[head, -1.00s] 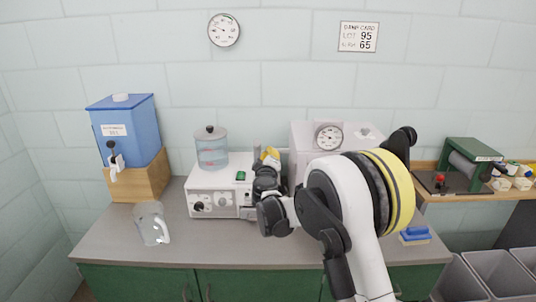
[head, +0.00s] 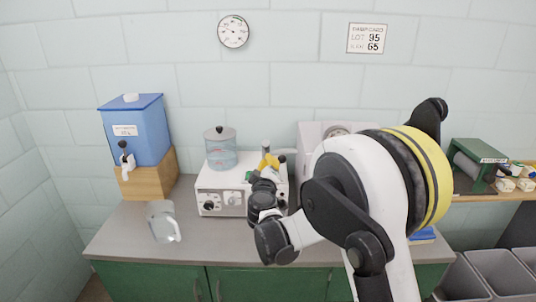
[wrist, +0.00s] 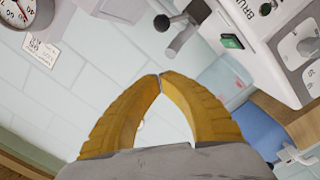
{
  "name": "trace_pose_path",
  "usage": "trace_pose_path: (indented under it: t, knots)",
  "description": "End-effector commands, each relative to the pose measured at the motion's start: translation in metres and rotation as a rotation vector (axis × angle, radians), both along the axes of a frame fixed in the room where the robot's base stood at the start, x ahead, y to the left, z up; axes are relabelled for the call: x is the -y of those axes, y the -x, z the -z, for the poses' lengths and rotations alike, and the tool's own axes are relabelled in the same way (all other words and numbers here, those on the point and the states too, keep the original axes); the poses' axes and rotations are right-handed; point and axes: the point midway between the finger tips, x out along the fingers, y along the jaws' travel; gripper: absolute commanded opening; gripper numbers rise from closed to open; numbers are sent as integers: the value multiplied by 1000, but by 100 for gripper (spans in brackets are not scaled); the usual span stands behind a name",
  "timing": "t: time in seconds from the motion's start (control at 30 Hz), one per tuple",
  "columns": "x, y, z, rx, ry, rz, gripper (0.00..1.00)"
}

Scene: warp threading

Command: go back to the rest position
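My gripper (wrist: 160,78) shows in the wrist view as two yellow curved fingers. Their tips meet, with only an empty gap between the bowed fingers behind them. In the head view its yellow part (head: 268,163) is over the white machine with knobs (head: 221,199), partly hidden by my black wrist. In the wrist view, the machine's front with a green switch (wrist: 231,41) is at the upper right, apart from the fingers. A metal rod with a dark knob (wrist: 182,38) shows beyond the fingertips.
A lidded clear vessel (head: 221,150) stands on the machine. A blue dispenser (head: 137,132) on a wooden block and a clear jug (head: 163,222) are to the left. A white box (head: 310,135) is behind my arm. The front left of the counter (head: 125,232) has free room.

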Motion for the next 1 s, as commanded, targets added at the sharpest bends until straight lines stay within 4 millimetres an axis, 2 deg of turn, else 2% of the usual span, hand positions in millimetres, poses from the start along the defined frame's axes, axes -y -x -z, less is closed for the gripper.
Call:
trace_pose_path:
  t: [0.43, 0.57, 0.67, 0.77, 0.9, 1.0]
  knots:
    - [1, 6, -1, -2, -2, 2, 0]
    - [20, 15, -12, -25, -35, 37, 0]
    - [51, 35, -28, -72, -100, 97, 0]
    - [91, 70, -42, -145, -190, 173, 0]
    - [136, 131, -48, -263, -322, 267, 0]
    - [158, 182, -42, -352, -418, 320, 0]
